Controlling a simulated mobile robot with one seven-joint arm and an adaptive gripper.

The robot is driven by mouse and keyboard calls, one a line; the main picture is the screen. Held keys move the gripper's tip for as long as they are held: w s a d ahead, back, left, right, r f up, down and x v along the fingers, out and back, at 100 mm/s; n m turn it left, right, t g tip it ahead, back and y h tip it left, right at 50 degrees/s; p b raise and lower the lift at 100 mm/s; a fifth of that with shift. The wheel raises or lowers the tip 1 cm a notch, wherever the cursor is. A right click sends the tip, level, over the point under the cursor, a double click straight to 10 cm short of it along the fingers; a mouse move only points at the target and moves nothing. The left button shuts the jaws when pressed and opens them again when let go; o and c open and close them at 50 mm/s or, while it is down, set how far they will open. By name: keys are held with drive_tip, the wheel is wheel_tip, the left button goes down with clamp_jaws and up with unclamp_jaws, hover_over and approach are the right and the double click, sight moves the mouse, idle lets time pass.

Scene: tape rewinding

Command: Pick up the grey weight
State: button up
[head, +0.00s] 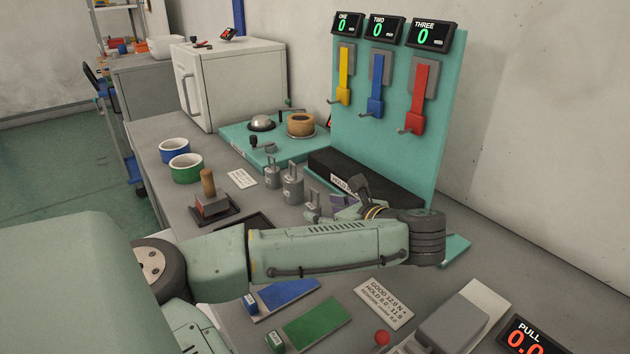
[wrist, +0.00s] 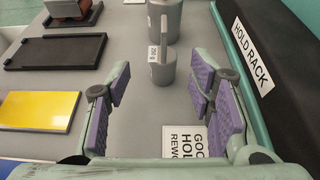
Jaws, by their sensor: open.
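Several grey weights with loop handles stand on the grey bench. In the head view, a large one (head: 292,188) stands beside a slimmer one (head: 272,175), and a small one (head: 312,209) is nearest my gripper (head: 343,203). In the wrist view, the small labelled weight (wrist: 163,72) stands upright just ahead of and between the fingertips of my gripper (wrist: 161,82). A larger grey weight (wrist: 164,14) stands beyond it. My gripper is open, its purple-padded fingers either side of empty space. My arm partly hides the bench in the head view.
A black hold rack (head: 365,178) runs close along the right of my gripper. A teal board with three coloured hooks (head: 390,100) rises behind it. A stamp (head: 210,198), blue and green bowls (head: 186,168) and a black tray (wrist: 55,52) stand left.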

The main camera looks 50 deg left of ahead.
sight(318, 207)
drive_tip(key=b+x, duration=0.1)
drive_tip(key=x, duration=0.4)
drive_tip(key=shift+w+a+b, duration=0.2)
drive_tip(key=shift+b, duration=0.1)
clamp_jaws()
idle(0.3)
drive_tip(key=shift+r, duration=0.1)
